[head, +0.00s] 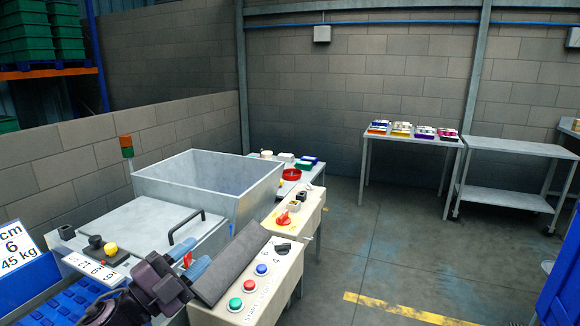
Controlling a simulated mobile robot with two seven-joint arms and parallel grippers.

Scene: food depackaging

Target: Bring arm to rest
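My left gripper (187,266) is in the lower left of the head view, its dark body coming in from the bottom edge. Its two blue-tipped fingers are apart, so it looks open. It is above the front of the grey machine (155,232), close to the black lid handle (186,225) and left of the control panel. A small red part shows near the fingertips; I cannot tell whether it touches them. No held object is clear to see. My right gripper is not in view.
A control panel (262,268) with coloured buttons stands right of the gripper, beside a dark grey slab (231,262). A blue crate (35,283) is at the left. Behind are an open metal hopper (255,190) and tables (407,141). The floor (400,240) at right is clear.

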